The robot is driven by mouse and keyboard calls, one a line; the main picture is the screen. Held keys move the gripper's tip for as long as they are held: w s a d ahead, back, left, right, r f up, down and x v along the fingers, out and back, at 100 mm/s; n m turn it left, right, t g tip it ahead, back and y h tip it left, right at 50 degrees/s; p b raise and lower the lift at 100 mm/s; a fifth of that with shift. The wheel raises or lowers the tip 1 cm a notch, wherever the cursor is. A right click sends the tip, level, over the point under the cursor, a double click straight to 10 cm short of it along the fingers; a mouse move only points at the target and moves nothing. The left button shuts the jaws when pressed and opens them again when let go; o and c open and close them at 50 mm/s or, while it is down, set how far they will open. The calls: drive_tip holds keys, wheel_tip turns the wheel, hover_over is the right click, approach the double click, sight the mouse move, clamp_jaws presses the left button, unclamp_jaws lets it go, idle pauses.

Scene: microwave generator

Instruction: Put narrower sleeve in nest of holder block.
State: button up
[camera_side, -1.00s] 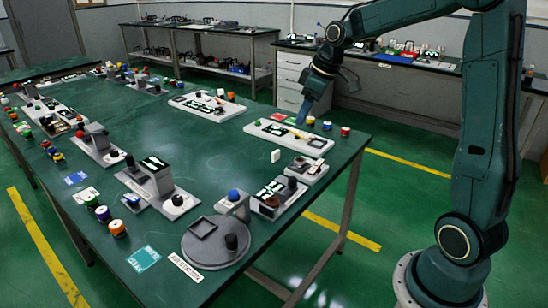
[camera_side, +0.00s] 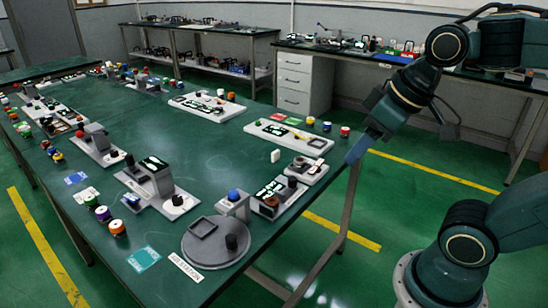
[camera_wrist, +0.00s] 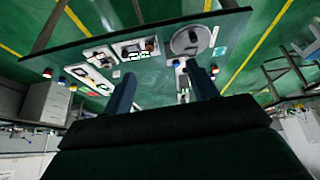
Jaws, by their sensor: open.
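My gripper (camera_side: 358,149) hangs just beyond the right edge of the green table. In the wrist view its two fingers stand wide apart with nothing between them, so my gripper (camera_wrist: 161,86) is open. A small whitish upright piece (camera_side: 275,156) stands alone on the table, left of my gripper. A grey block (camera_side: 307,170) with dark and brownish parts sits near the right edge. Another grey fixture (camera_side: 270,200) beside it carries a brown ring-like part. The parts are too small to tell which is the narrower sleeve or which block is the holder with the nest.
A round grey turntable (camera_side: 215,243) with a square frame and black knob is at the near corner. A fixture with a blue dome (camera_side: 234,197) stands behind it. White trays (camera_side: 289,138) and coloured spools (camera_side: 345,131) are farther back. The table's middle is clear.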

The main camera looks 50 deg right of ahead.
drive_tip(key=shift+s+a+f, duration=0.15)
drive_tip(key=shift+s+f, duration=0.15)
drive_tip(key=shift+s, duration=0.4)
drive_tip(key=shift+s+a+f, duration=0.1)
drive_tip(key=shift+s+f, duration=0.15)
drive_tip(key=shift+s, duration=0.45)
